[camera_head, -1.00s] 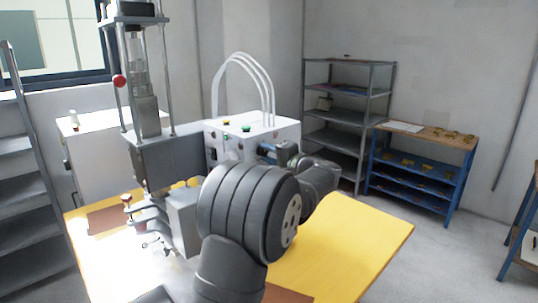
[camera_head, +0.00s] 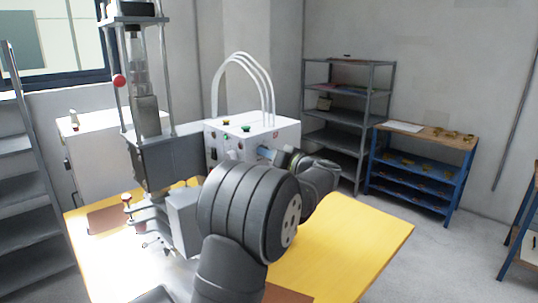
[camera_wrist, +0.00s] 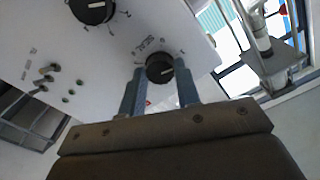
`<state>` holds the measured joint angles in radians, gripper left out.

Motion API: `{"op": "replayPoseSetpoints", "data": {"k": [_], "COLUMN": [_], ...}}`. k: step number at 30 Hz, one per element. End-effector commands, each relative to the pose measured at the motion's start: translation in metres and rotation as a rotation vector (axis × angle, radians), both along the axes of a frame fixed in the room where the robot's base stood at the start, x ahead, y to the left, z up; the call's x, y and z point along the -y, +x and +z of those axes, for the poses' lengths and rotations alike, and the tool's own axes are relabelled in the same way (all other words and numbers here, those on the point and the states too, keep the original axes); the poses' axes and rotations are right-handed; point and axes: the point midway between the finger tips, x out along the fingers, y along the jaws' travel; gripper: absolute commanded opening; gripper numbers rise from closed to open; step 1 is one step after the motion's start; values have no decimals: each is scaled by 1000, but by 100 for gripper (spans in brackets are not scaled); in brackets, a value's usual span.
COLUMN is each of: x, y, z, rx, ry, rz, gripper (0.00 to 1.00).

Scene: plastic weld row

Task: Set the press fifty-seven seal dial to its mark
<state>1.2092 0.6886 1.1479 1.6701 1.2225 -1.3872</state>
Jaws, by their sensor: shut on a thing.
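The seal dial (camera_wrist: 160,68) is a round black knob with a pale pointer line, on a white panel in the wrist view. The word SEAL and small scale marks are printed beside it. My gripper (camera_wrist: 160,75) is shut on this dial, one blue-grey finger on each side. The pointer line points roughly right in the wrist view. A small red spot (camera_wrist: 148,102) shows on the panel below the dial, between the fingers. In the head view my gripper (camera_head: 269,154) is at the front of the white control box (camera_head: 285,133), and my arm hides the dial.
A second black dial (camera_wrist: 92,10) and several small switches (camera_wrist: 45,80) are on the same panel. The press (camera_head: 165,160) stands left of the box on a yellow table (camera_head: 345,240). Grey shelves (camera_head: 345,115) and a blue bench (camera_head: 420,165) stand behind.

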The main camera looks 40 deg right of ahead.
Motion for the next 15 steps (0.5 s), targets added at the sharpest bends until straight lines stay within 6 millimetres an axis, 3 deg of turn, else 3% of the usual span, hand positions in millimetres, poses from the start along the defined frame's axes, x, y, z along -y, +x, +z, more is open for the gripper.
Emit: {"op": "replayPoseSetpoints", "data": {"k": [15], "x": [0], "y": [0], "z": [-1], "rx": [-2], "ry": [-490], "rz": [1], "gripper": [7]}}
